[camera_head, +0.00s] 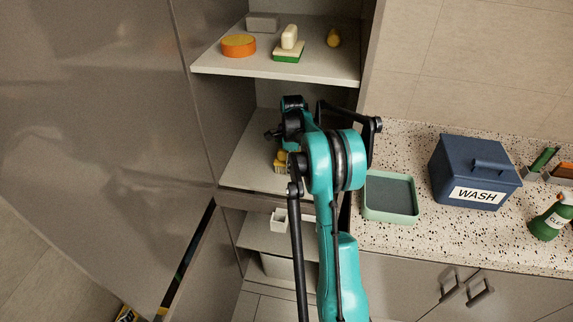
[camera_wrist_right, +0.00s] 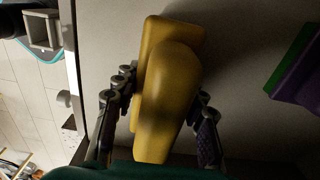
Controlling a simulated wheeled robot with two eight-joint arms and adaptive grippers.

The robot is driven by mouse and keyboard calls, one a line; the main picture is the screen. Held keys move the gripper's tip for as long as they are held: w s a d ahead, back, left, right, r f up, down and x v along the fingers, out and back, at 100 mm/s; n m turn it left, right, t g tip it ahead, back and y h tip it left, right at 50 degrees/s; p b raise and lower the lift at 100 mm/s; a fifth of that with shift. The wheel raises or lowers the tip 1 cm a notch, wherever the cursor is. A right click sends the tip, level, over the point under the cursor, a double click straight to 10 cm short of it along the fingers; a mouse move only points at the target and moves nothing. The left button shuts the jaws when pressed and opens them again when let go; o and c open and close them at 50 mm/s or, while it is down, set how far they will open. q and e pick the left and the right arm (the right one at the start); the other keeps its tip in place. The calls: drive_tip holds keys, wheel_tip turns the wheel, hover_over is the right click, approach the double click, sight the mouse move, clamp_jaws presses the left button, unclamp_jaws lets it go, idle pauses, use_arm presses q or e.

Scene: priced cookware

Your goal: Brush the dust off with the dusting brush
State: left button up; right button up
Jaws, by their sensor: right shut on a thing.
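A yellow block-like thing with a rounded handle (camera_wrist_right: 170,80), which looks like the dusting brush, is between the fingers of my right gripper (camera_wrist_right: 165,92) in the right wrist view. The gripper is shut on it. In the head view a yellow piece with pale bristle-like ends (camera_head: 281,161) shows beside my teal right arm, over the middle cabinet shelf (camera_head: 246,158). My arm hides the gripper's fingers there. I cannot make out any dust. My left gripper is not in view.
The upper shelf (camera_head: 225,62) holds an orange round thing (camera_head: 238,45) and a white-handled green scrubber (camera_head: 289,42). A purple and green thing (camera_wrist_right: 298,70) is right of my gripper. A green tray (camera_head: 391,196) and blue WASH box (camera_head: 470,172) stand on the counter.

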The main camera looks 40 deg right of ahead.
drive_tip(key=shift+s+d, duration=1.7)
drive_tip(key=shift+s, duration=0.25)
drive_tip(key=shift+r, duration=0.15)
drive_tip(key=shift+r+p, duration=1.75)
drive_tip(key=shift+r, duration=1.15)
